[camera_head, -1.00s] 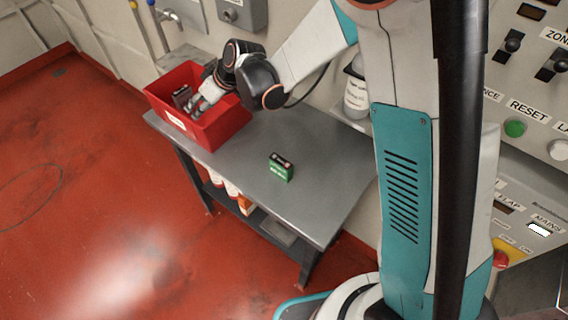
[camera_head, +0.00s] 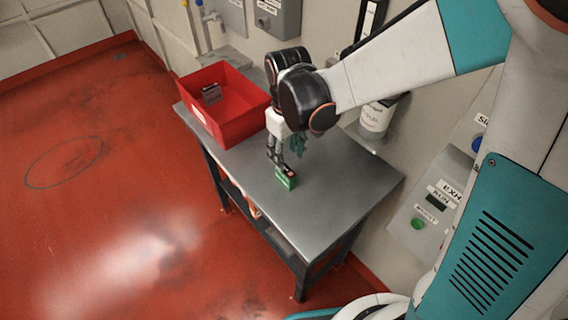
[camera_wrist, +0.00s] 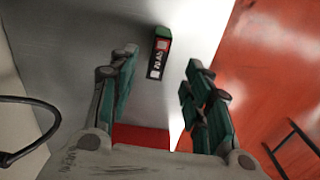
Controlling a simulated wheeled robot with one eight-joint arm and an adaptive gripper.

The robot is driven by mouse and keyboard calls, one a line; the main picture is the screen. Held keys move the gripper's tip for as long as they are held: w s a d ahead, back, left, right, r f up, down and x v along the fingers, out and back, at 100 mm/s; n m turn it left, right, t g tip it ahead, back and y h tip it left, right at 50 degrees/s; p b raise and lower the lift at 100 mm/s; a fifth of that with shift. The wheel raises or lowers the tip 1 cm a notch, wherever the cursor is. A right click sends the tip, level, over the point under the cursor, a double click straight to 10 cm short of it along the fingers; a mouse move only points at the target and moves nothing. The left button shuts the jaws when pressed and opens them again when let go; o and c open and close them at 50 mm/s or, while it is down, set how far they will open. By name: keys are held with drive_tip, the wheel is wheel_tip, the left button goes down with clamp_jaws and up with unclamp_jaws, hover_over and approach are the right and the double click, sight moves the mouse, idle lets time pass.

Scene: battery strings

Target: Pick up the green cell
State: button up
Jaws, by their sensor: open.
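In the wrist view the cell (camera_wrist: 160,52) shows a green end and a dark face with white marks. It lies between the lines of the two spread fingers, near the tips. My gripper (camera_wrist: 162,62) is open and nothing is held in it. I cannot tell whether a finger touches the cell.
A red bin (camera_head: 233,128) stands on the back left of the table, with a dark block (camera_head: 211,92) inside. The table top (camera_head: 325,205) is clear to the right. A white bottle (camera_head: 376,116) stands behind the table by the wall.

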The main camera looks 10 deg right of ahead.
sight(285, 175)
drive_tip(key=f+b, duration=0.1)
drive_tip(key=f, duration=0.1)
drive_tip(key=f+b, duration=0.2)
drive_tip(key=f, duration=0.1)
drive_tip(key=f+b, duration=0.2)
drive_tip(key=f, duration=0.1)
drive_tip(key=shift+w+a+f, duration=0.1)
drive_tip(key=shift+w+a, duration=0.1)
drive_tip(key=shift+w, duration=0.15)
clamp_jaws()
